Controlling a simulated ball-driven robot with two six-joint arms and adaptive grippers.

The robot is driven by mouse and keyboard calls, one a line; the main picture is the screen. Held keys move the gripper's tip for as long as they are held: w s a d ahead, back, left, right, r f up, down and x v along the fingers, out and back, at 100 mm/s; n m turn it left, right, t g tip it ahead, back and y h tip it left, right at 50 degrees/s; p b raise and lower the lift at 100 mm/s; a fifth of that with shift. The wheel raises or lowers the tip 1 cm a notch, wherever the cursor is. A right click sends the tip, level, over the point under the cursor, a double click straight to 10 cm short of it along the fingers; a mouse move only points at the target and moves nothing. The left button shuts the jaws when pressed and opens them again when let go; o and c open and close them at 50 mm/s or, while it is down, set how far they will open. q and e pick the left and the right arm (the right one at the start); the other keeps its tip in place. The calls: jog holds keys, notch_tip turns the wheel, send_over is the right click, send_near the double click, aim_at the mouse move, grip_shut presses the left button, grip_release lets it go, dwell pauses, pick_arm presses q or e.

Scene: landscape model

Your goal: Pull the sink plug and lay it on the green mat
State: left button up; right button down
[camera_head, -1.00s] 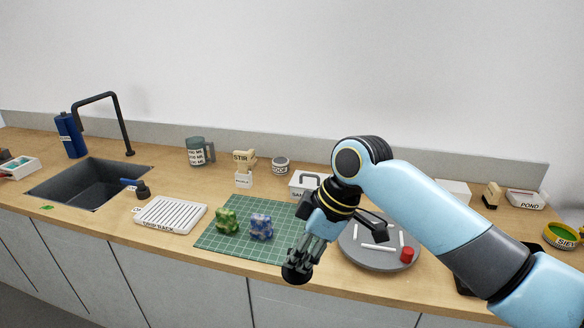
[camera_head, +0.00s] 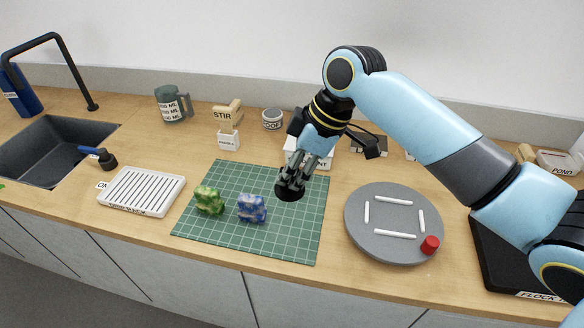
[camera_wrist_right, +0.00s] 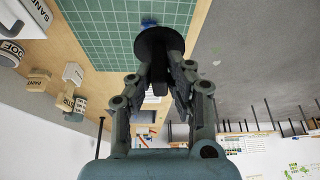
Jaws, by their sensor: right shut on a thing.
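My right gripper (camera_head: 295,176) is shut on a round black plug (camera_head: 289,193), which hangs below its fingertips. In the head view the plug overlaps the upper right part of the green mat (camera_head: 285,238). In the right wrist view the dark plug disc (camera_wrist_right: 157,40) sits between the fingertips, with the gridded mat (camera_wrist_right: 105,30) behind it. I cannot tell whether it touches the mat. The dark sink (camera_head: 45,150) is at the far left, its basin in view. My left gripper is not in view.
A green lump (camera_head: 209,200) and a blue lump (camera_head: 252,208) stand on the mat's left half. A white drip rack (camera_head: 140,190) lies left of it, a grey round board (camera_head: 394,222) right. The mat's front right is clear.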

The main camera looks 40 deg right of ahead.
jog(key=shift+w+f+b, duration=0.1)
jog(key=shift+f+b, duration=0.2)
jog(key=shift+f, duration=0.35)
pick_arm(q)
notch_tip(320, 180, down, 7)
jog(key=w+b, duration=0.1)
jog(key=b, duration=0.5)
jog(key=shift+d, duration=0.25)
pick_arm(e)
jog(key=shift+f, duration=5.75)
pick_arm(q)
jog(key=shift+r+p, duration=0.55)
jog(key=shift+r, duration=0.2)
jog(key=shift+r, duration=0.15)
pick_arm(e)
jog(key=shift+f, duration=0.55)
jog(key=c, duration=1.2)
grip_release()
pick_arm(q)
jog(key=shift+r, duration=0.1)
